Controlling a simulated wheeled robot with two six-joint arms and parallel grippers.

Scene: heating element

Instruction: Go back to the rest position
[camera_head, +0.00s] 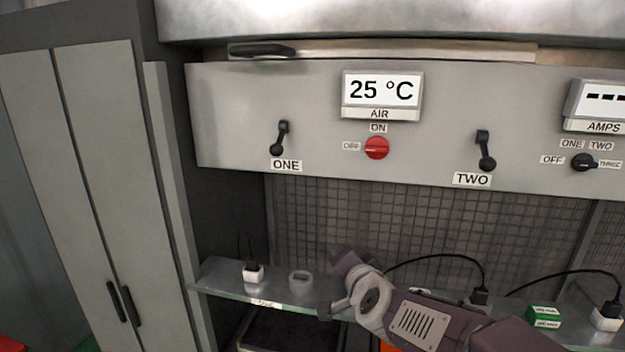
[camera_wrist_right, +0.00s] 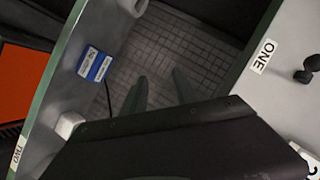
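My right arm (camera_head: 415,320) comes in from the lower right of the head view, bent in front of the shelf. Its gripper cannot be made out clearly there. In the right wrist view, the two dark fingers of my right gripper (camera_wrist_right: 160,77) stand apart with nothing between them, in front of the tiled grid wall (camera_wrist_right: 190,50). My left arm and gripper are not in view.
A grey panel (camera_head: 230,110) carries switches ONE (camera_head: 280,138) and TWO (camera_head: 485,150), a red knob (camera_head: 376,148) and a 25 °C display (camera_head: 382,90). The shelf (camera_head: 222,270) holds a white plug (camera_head: 253,273), a pale ring-shaped piece (camera_head: 300,281) and a green box (camera_head: 543,317). A cabinet (camera_head: 80,180) stands left.

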